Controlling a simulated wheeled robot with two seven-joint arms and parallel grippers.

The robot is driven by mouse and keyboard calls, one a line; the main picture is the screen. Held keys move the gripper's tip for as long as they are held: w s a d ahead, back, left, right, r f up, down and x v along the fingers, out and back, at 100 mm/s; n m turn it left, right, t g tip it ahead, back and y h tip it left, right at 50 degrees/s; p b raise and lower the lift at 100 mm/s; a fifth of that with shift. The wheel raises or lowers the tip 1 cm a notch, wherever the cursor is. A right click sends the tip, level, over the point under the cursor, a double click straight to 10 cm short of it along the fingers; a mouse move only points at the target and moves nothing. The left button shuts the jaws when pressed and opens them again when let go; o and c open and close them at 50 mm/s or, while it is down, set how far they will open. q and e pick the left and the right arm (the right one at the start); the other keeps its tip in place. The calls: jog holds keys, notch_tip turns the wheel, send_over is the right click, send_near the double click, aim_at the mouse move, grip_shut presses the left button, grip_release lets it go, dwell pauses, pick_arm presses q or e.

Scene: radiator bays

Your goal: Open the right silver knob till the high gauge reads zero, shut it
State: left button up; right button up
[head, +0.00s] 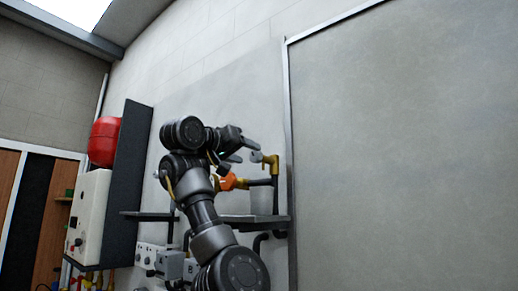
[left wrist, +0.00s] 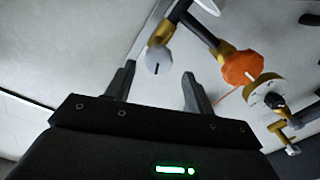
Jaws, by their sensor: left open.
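My left gripper (head: 246,150) is open, high by the grey wall panel. In the head view a silver knob (head: 257,158) on a brass fitting lies just beyond its fingertips. In the left wrist view the silver knob (left wrist: 158,61), with a dark mark on its face, appears between the tips of my open left gripper (left wrist: 158,69). I cannot tell whether they touch. An orange knob (left wrist: 242,68) is to its right, and shows below the gripper in the head view (head: 229,182). Another silver knob (left wrist: 210,4) is cut by the top edge. No gauge reading is legible. My right gripper is out of view.
A brass round part (left wrist: 267,97) and a brass tap (left wrist: 283,134) lie right of the orange knob. A red tank (head: 104,141) and a control box (head: 88,217) stand left.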

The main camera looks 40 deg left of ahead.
aim_at(253, 156)
pick_arm(q)
jog(key=w+p, duration=0.1)
jog(key=w, duration=0.1)
jog(key=w+p, duration=0.2)
jog(key=w, duration=0.1)
jog(key=shift+w+d+r, duration=0.15)
jog(key=shift+w+d, duration=0.05)
jog(key=shift+w, duration=0.05)
jog(key=shift+w+a+p, duration=0.15)
jog(key=shift+w+p, duration=0.15)
jog(key=shift+p, duration=0.2)
jog(key=shift+w, duration=0.15)
jog(key=shift+w+f, duration=0.1)
jog(key=shift+f, duration=0.1)
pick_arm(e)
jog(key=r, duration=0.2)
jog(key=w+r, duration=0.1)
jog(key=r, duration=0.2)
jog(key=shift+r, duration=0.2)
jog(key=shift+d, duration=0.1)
pick_arm(q)
jog(key=shift+c, duration=0.4)
jog(key=c, duration=0.8)
jog(key=shift+c, duration=0.2)
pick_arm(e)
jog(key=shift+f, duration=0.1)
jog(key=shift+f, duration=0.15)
